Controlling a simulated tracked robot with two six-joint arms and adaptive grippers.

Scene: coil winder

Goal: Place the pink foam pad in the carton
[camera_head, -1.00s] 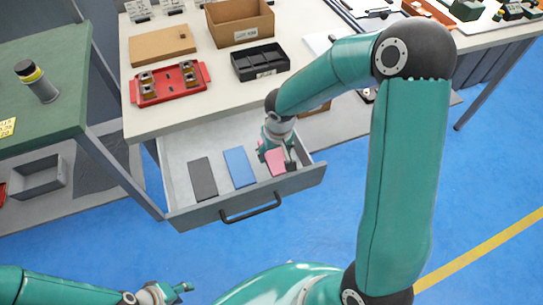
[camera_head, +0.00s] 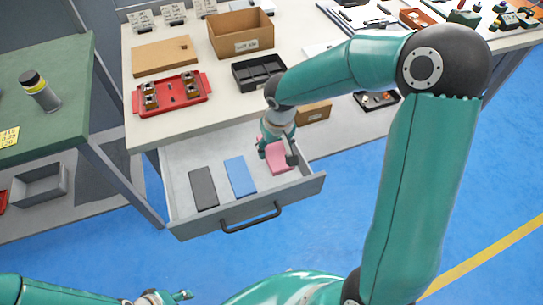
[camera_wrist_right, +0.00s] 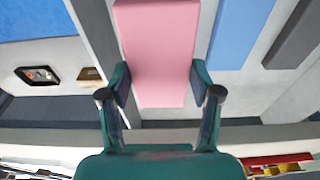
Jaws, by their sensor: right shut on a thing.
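The pink foam pad (camera_head: 281,161) is over the right part of the open grey drawer. My right gripper (camera_head: 277,149) is shut on it from the back. In the right wrist view the pink pad (camera_wrist_right: 157,45) lies between the two fingers (camera_wrist_right: 160,88) and extends away from them. The carton (camera_head: 241,38) is an open brown cardboard box with a white label. It stands on the bench top, behind and left of the right gripper. My left gripper (camera_head: 182,296) is at the bottom edge, too small and cut off to tell its jaws.
The drawer (camera_head: 185,228) also holds a dark grey pad (camera_head: 203,188) and a blue pad (camera_head: 240,176). A black divided tray (camera_head: 258,72), a red tray with parts (camera_head: 171,94) and a brown board (camera_head: 164,56) lie near the carton.

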